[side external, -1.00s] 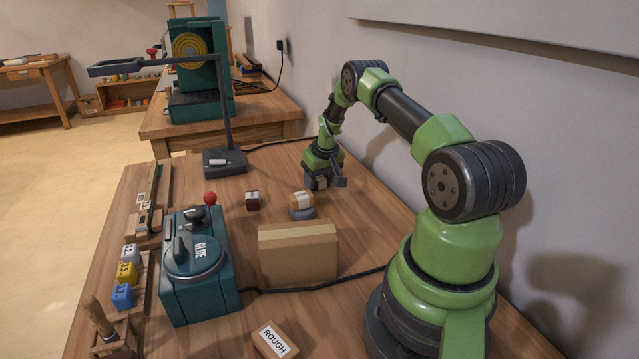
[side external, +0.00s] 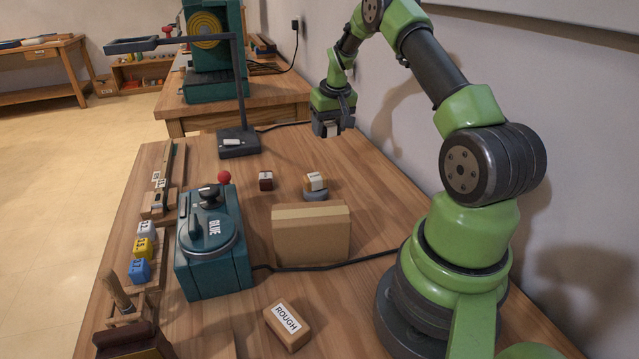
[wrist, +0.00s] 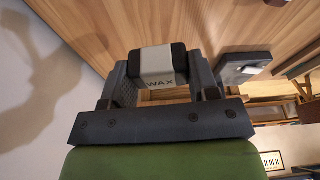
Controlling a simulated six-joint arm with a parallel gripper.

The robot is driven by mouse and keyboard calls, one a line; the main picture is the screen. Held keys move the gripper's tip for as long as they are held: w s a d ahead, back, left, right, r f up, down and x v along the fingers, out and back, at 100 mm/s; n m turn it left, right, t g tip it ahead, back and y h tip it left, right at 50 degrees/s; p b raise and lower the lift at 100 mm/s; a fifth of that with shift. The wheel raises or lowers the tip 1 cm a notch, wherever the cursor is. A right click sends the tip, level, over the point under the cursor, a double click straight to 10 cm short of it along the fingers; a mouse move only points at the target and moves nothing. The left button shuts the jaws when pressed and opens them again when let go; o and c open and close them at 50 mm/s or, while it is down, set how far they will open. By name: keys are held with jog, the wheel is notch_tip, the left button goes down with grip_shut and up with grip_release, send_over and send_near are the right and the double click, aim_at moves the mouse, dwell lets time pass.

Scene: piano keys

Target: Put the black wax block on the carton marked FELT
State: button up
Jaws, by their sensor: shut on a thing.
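My gripper (side external: 332,128) is shut on the black wax block and holds it above the back right of the table. In the wrist view, the block (wrist: 179,57) is black with a pale band lettered WAX, between the two fingers of my gripper (wrist: 158,70). In the side view, only a pale bit of it shows between the fingers. A plain brown carton (side external: 310,238) stands on the table nearer the camera than my gripper. No FELT marking shows on its visible faces, so I cannot tell if it is the marked one.
A teal GLUE pot machine (side external: 213,255) stands left of the carton. A small dark red block (side external: 265,180) and a tan block on a grey round base (side external: 315,187) sit behind the carton. A ROUGH block (side external: 288,326) lies in front. A lamp stand (side external: 238,142) rises at the back.

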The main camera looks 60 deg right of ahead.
jog(key=s+a+r+m+g, duration=0.1)
jog(key=a+r+m, duration=0.2)
jog(key=a+m, duration=0.3)
jog(key=s+a+r+m+g+h, duration=0.1)
jog(key=s+a+r+m, duration=0.15)
jog(key=a, duration=0.65)
jog(key=s+a+r+m+g, duration=0.1)
jog(key=a+r+m, duration=0.1)
jog(key=a+m, duration=0.45)
jog(key=m+g, duration=0.2)
jog(key=m, duration=0.2)
send_over(315, 212)
jog(key=f, duration=0.3)
jog(key=shift+w+a+f+y, duration=0.25)
jog(key=shift+f+y, duration=0.05)
jog(key=shift+f, duration=2.3)
jog(key=shift+f, duration=0.2)
jog(key=o, duration=0.9)
